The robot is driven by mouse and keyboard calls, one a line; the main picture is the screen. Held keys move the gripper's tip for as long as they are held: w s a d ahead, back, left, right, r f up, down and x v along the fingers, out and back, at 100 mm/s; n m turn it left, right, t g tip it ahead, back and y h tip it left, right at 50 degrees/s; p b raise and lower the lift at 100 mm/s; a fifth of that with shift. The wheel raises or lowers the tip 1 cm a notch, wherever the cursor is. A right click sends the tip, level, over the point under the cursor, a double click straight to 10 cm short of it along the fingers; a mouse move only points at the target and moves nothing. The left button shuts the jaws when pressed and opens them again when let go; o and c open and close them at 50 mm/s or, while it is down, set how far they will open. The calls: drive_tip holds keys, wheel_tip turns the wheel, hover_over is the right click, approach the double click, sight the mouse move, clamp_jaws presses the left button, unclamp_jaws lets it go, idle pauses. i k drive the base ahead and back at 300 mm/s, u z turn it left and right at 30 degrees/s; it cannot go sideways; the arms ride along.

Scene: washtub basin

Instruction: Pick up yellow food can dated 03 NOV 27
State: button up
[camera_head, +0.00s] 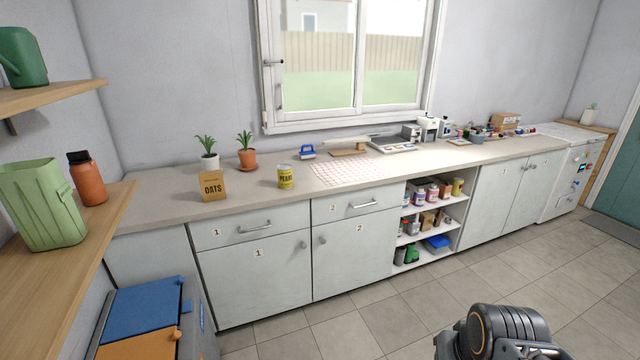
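A yellow food can (285,177) with a silvery top and dark lettering stands upright on the counter, left of the checkered mat. No date can be read on it from here. Another yellow container (457,187) sits on the top level of the open shelf unit, too small to read. Part of my dark arm shows at the bottom right, over the floor and well apart from both. My gripper's fingers are not in view.
A brown oats box (213,186) and two potted plants stand left of the can on the counter (150,210). A checkered mat (347,173) lies to its right. Open shelves (432,214) hold several items. Blue and orange lidded bins (140,312) stand at lower left. The tiled floor is clear.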

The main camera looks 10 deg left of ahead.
sight(285, 171)
drive_tip(key=i, duration=1.05)
drive_tip(key=u, duration=0.85)
drive_tip(key=i, duration=1.2)
drive_tip(key=u, duration=1.65)
drive_tip(key=i, duration=0.45)
drive_tip(key=u, duration=0.4)
